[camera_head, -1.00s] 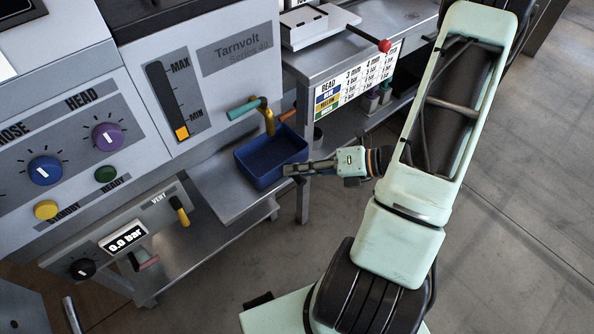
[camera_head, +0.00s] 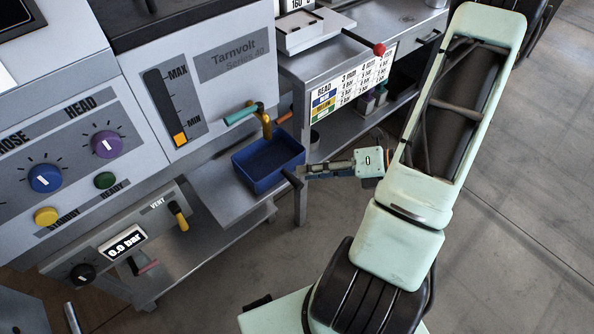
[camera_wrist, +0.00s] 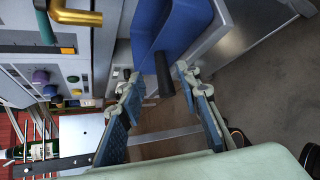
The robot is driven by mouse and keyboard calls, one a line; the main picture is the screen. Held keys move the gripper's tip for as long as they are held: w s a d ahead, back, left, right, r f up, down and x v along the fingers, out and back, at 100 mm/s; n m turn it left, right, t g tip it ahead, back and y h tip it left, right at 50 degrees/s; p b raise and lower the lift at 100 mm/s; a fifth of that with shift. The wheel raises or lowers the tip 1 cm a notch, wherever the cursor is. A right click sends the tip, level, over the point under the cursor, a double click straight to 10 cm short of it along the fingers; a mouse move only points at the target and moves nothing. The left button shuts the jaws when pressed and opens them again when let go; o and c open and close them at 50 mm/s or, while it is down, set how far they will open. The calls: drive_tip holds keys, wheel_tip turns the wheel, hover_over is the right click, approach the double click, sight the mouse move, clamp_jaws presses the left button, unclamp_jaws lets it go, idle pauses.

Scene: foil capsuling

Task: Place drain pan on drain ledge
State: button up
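The blue drain pan (camera_head: 268,178) sits on the grey drain ledge (camera_head: 222,200), beneath the brass tap (camera_head: 264,122). Its dark handle (camera_head: 291,178) sticks out toward my gripper (camera_head: 302,171). In the wrist view the pan (camera_wrist: 180,28) is at the top, and its handle (camera_wrist: 164,76) points toward the camera. My gripper's two blue-grey fingers (camera_wrist: 159,74) are spread apart, with the handle's end showing between their tips and a gap on each side. Nothing is gripped. The pan's underside contact with the ledge is hidden.
A teal lever (camera_head: 240,115) stands above the pan. The machine panel with knobs (camera_head: 46,178) is at the left. A steel table (camera_head: 322,64) with a red ball knob (camera_head: 379,49) stands behind. The floor (camera_head: 345,212) below my gripper is clear.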

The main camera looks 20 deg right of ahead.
drive_tip(key=v, duration=0.7)
drive_tip(key=shift+p, duration=0.45)
drive_tip(key=shift+s+d, duration=0.1)
